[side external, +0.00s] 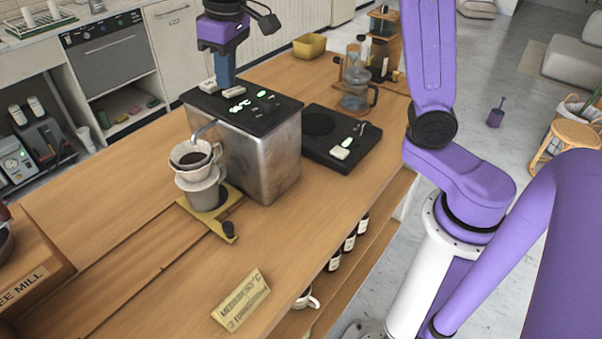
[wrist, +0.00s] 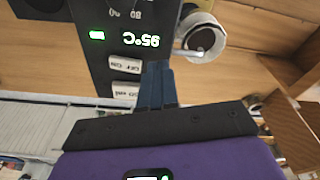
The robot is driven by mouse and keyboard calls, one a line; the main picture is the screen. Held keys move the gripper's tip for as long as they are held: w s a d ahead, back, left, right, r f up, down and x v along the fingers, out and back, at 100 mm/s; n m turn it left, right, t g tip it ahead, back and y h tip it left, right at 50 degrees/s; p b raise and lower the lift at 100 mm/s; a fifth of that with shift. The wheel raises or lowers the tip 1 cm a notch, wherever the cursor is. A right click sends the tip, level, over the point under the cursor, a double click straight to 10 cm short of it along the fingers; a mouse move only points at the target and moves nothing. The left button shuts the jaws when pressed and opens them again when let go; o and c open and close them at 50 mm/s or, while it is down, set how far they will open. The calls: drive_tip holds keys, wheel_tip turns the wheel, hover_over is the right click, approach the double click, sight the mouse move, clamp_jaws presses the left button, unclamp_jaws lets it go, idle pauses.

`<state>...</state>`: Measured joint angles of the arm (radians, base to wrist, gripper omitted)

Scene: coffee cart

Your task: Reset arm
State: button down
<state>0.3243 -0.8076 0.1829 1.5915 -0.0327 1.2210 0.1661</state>
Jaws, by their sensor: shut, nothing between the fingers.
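My gripper (side external: 224,80) is above the black top of the metal water heater (side external: 262,150) in the side external view. Its blue fingers are together with nothing between them. In the wrist view my gripper (wrist: 156,72) points at the heater's control panel (wrist: 105,40), beside two white switches (wrist: 125,64) and a display reading 95°C. I cannot tell whether the fingertips touch the panel.
A temperature sign (side external: 241,300) lies at the front edge. The coffee mill box (side external: 28,262) is at left. The front-left counter is mostly bare.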

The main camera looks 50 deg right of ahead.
drive_tip(key=s+d+f+n, duration=0.2)
drive_tip(key=s+f+n, duration=0.1)
drive_tip(key=s, duration=0.7)
drive_tip(key=s+d+f+n+g, duration=0.1)
drive_tip(key=s+d+f+n, duration=0.2)
drive_tip(key=s, duration=0.7)
drive_tip(key=s+d+f+n, duration=0.2)
drive_tip(key=s+f, duration=0.2)
drive_tip(key=s, duration=0.6)
drive_tip(key=shift+d+f+n+g, duration=0.2)
drive_tip(key=shift+f+n+g, duration=0.1)
drive_tip(key=shift+n, duration=0.1)
